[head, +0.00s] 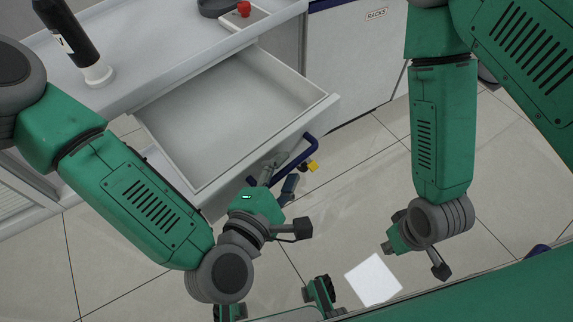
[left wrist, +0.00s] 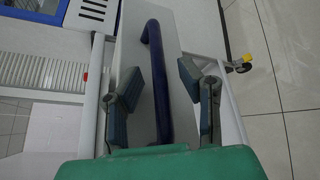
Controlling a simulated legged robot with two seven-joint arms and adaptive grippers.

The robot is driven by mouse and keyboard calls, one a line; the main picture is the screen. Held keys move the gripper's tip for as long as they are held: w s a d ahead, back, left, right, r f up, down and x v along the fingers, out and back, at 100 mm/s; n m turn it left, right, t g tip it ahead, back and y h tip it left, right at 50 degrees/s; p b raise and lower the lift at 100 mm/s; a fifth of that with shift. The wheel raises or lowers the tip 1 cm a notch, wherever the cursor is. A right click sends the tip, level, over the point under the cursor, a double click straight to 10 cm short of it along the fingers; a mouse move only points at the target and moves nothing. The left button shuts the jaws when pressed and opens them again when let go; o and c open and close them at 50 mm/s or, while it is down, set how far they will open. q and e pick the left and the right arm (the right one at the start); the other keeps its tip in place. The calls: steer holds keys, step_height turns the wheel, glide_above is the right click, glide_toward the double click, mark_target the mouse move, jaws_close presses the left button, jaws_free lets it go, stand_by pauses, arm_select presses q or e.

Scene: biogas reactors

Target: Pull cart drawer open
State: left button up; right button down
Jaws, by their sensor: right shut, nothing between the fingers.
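The cart drawer (head: 235,110) is pulled well out of the white cart (head: 150,62), and its inside is empty. Its blue bar handle (head: 310,147) is on the drawer front. My left gripper (head: 282,172) is at the handle. In the left wrist view its two fingers are apart, one on each side of the handle (left wrist: 157,85), with gaps visible on both sides. My right gripper (head: 388,247) is shut and empty, low at the right, away from the drawer; its fingers are mostly hidden.
A dark bottle-like object (head: 70,42) and a small tray (head: 240,18) with a red knob stand on the cart top. A white cabinet (head: 350,60) labelled "RACKS" stands behind. Tiled floor (head: 365,180) is clear right of the drawer. A white square (head: 373,280) shows below.

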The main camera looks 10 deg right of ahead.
arm_select(q)
steer(key=v, duration=1.1)
steer(key=s+a+f+m+g+y, duration=0.35)
steer(key=a+f+m+g, duration=0.35)
steer(key=a+f+m, duration=0.45)
steer(key=s+a+f+m+g+y, duration=0.1)
steer(key=a+f+m+g+y, duration=0.1)
steer(key=a, duration=0.6)
steer(key=s+a+f+m+g+y, duration=0.1)
steer(key=a+f+m+g+y, duration=0.1)
steer(key=a, duration=0.7)
step_height(320, 180, down, 3)
steer(key=shift+a+r+m+g+y+p, duration=0.1)
steer(key=shift+a+m+g+y+p, duration=0.25)
steer(key=shift+m+y, duration=0.65)
steer(key=shift+d, duration=0.15)
